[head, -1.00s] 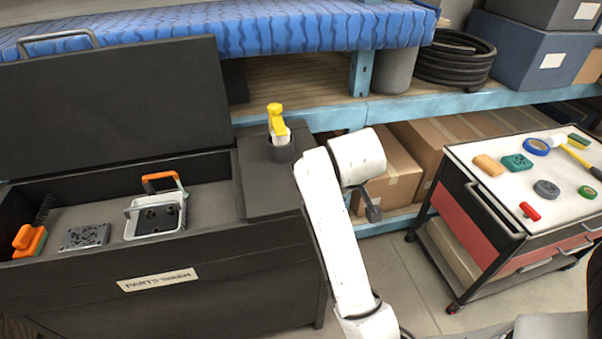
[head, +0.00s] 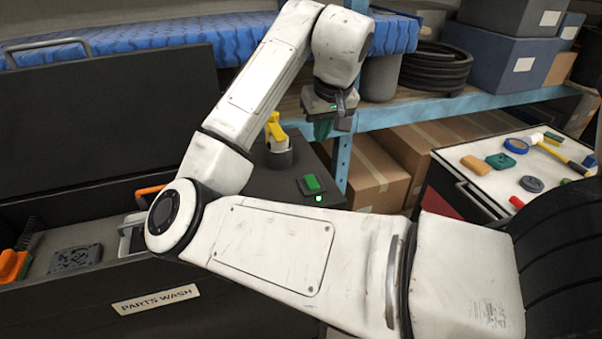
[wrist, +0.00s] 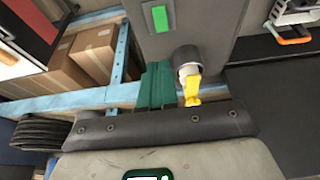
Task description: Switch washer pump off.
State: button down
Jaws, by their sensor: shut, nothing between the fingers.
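The green switch (head: 311,184) sits on a dark plate on the black side shelf of the parts washer (head: 200,318), with a small lit green lamp (head: 319,198) beside it. It also shows at the top of the wrist view (wrist: 160,18). My gripper (head: 322,130) hangs fingers down, above and apart from the switch. Its green fingers (wrist: 155,85) are together and empty in the wrist view. Which way the switch is tipped is too small to tell.
A yellow-topped spray bottle (head: 275,128) stands in a dark holder near the switch; it is close to my fingers in the wrist view (wrist: 190,85). A blue shelf post (head: 342,162) stands just right of the switch. A tool cart (head: 460,190) is further right.

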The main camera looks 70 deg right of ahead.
jog(key=f, duration=0.1)
send_near(310, 176)
jog(key=x, duration=0.5)
jog(key=shift+d+p, duration=0.1)
jog(key=shift+p, duration=0.25)
jog(key=shift+x, duration=0.8)
